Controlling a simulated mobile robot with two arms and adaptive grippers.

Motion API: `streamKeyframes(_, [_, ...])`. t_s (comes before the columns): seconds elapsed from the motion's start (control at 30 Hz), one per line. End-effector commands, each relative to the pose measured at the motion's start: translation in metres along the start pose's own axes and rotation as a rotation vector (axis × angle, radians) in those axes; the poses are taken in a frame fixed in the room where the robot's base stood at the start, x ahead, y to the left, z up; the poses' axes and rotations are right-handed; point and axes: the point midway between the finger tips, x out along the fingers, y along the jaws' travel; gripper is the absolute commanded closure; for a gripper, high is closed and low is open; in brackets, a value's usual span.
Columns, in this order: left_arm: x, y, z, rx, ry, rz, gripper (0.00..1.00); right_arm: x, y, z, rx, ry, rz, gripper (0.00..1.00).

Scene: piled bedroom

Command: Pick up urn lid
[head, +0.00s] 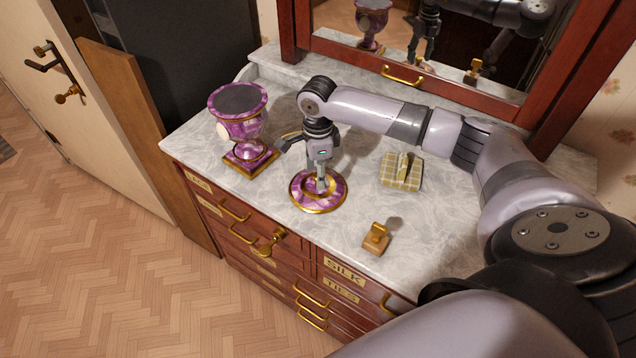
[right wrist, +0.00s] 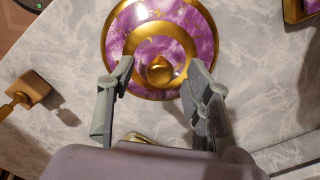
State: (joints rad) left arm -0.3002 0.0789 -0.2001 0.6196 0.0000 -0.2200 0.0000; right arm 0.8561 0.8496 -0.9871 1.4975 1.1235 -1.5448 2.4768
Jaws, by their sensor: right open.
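The urn lid (head: 318,197) is a round purple-marbled disc with gold rings, lying on the marble dresser top near its front edge. In the right wrist view the lid (right wrist: 199,33) has a gold knob (right wrist: 160,71) at its middle. My right gripper (head: 322,184) points down over the lid. In the right wrist view its two fingers (right wrist: 158,76) are open, one on each side of the knob, with gaps between them and it. The open purple urn (head: 238,128) stands upright to the left of the lid. My left gripper is not in view.
A checked yellowish block-like item (head: 401,171) lies right of the lid. A small wood-and-gold stamp-like object (head: 376,238) stands near the front edge. A red-framed mirror (head: 400,52) stands at the back. Bare marble lies between these things.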

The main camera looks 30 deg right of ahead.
Motion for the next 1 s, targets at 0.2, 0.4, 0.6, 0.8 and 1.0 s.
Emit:
streamKeyframes(0.2, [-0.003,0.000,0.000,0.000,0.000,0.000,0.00,0.017,0.001,0.000,-0.001,0.000,0.000,0.54])
streamKeyframes(0.4, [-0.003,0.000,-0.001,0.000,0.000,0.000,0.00,0.017,0.001,0.000,-0.001,0.000,-0.001,0.55])
streamKeyframes(0.6, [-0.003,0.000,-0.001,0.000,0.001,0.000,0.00,0.016,0.000,0.000,-0.001,0.000,-0.001,0.68])
streamKeyframes(0.8, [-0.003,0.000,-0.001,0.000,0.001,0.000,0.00,0.016,0.000,0.000,-0.001,0.000,-0.001,0.82])
streamKeyframes(1.0, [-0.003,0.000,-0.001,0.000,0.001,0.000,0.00,0.016,0.000,0.000,0.000,0.000,-0.001,0.95])
